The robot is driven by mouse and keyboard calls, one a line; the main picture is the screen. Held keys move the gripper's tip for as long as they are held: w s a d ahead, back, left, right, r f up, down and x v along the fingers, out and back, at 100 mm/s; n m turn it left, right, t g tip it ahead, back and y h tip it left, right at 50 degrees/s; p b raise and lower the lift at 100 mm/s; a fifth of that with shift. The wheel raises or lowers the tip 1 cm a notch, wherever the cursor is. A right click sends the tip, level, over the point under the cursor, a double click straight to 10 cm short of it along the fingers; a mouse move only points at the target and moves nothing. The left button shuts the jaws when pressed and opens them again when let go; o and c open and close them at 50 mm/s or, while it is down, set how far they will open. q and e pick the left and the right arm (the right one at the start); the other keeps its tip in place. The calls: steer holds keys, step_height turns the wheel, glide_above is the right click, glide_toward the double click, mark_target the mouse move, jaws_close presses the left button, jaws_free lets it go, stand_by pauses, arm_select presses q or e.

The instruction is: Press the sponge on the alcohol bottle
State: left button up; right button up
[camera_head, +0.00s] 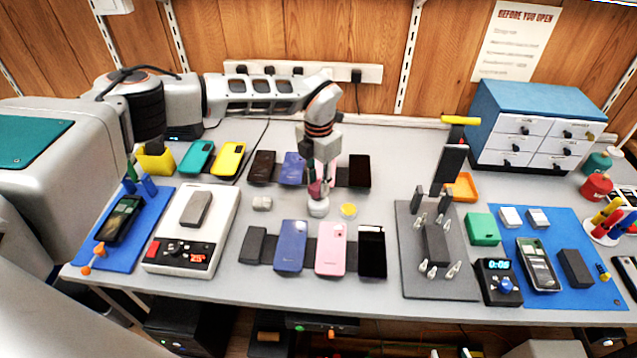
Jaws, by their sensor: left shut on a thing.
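My left gripper (320,178) reaches in from the left and points down over the middle of the table. It is shut on a small dark pink piece, which looks like the sponge (317,190). A short white round container, which looks like the alcohol bottle (318,208), stands directly beneath the sponge. The sponge appears at or just above the container's top; I cannot tell whether they touch. The fingers partly hide the sponge. My right gripper is not in view.
A yellow-topped round tub (348,211) stands just right of the bottle, and a pale lump (262,203) lies to its left. Phones lie in rows behind and in front, including a pink phone (331,248). A grey fixture board (412,270) is further right.

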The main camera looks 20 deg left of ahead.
mark_target(319, 185)
arm_select(q)
steer(key=shift+r+p, duration=1.1)
steer(key=shift+r, duration=1.55)
arm_select(e)
step_height(319, 185, up, 2)
steer(key=shift+s+r, duration=0.1)
steer(key=shift+r, duration=0.15)
arm_select(q)
steer(key=shift+s+a+r+m, duration=0.1)
steer(key=shift+s+r+m, duration=0.15)
steer(key=shift+m, duration=0.35)
steer(key=shift+s+r+m, duration=0.1)
steer(key=shift+r+m, duration=0.15)
steer(key=shift+m, duration=0.35)
steer(key=s+a+r+m, duration=0.1)
steer(key=s+r+m, duration=0.3)
steer(key=m, duration=1)
steer(key=s+a+r+m, duration=0.2)
steer(key=s+r+m, duration=0.2)
steer(key=s+m, duration=0.7)
steer(key=m, duration=0.3)
steer(key=shift+r, duration=0.2)
arm_select(e)
steer(key=d+f, duration=0.1)
steer(key=s+d+f, duration=0.1)
steer(key=shift+d+f+h, duration=0.1)
steer(key=shift+f+h, duration=0.25)
steer(key=shift+h, duration=0.05)
